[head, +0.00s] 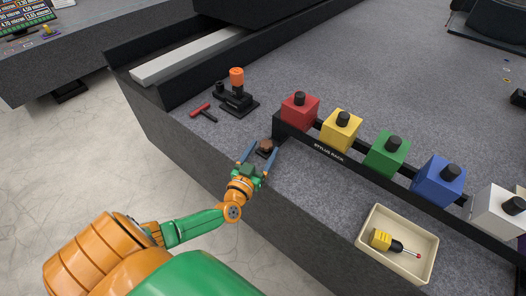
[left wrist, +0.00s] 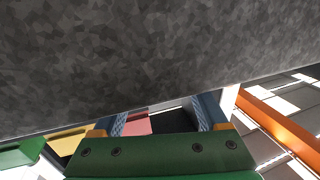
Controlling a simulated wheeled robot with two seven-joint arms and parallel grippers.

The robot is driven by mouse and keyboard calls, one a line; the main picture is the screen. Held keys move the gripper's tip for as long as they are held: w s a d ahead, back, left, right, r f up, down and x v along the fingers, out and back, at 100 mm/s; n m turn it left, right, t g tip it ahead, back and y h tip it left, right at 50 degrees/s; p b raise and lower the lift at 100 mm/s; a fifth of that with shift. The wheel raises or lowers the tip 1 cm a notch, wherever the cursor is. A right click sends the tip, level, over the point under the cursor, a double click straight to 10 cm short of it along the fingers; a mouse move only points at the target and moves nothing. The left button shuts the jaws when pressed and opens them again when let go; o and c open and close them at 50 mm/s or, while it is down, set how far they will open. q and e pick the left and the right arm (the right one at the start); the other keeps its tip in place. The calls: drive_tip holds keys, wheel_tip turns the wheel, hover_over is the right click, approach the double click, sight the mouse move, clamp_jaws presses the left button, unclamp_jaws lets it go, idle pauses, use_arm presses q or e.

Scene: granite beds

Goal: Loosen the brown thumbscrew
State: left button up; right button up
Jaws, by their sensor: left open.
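In the left wrist view the open fingers (left wrist: 160,115) show at the bottom, with pink and dark surfaces in the gap. The thumbscrew cannot be made out there. My right gripper is in neither view.
The black stylus rack (head: 328,152) carries red (head: 299,112), yellow (head: 341,132), green, blue and white blocks with black knobs. A cream tray (head: 372,223) holds a yellow stylus piece (head: 381,240). A red T-handled tool (head: 203,113) and black-orange fixture (head: 237,96) lie behind left.

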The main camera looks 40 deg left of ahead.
use_arm(q)
drive_tip(key=shift+w, duration=0.2)
drive_tip(key=shift+s, duration=0.1)
clamp_jaws()
drive_tip(key=y, duration=0.1)
drive_tip(key=n+y+p, duration=0.1)
drive_tip(key=p, duration=0.1)
drive_tip(key=shift+d+r+n+g+y, duration=0.25)
drive_tip(key=shift+r+n+g+y, duration=0.05)
drive_tip(key=shift+r+n+y, duration=0.1)
drive_tip(key=shift+d+f+n+g+y+p, duration=0.15)
drive_tip(key=shift+n+g+y+p, duration=0.15)
drive_tip(key=shift+n+y, duration=0.3)
drive_tip(key=shift+w+f+n+g+y, duration=0.1)
drive_tip(key=shift+n+g+y, duration=0.35)
drive_tip(key=shift+y, duration=0.3)
drive_tip(key=shift+w+f+n+g+y, duration=0.1)
drive_tip(key=shift+n+g+y, duration=0.3)
drive_tip(key=shift+y, duration=0.35)
unclamp_jaws()
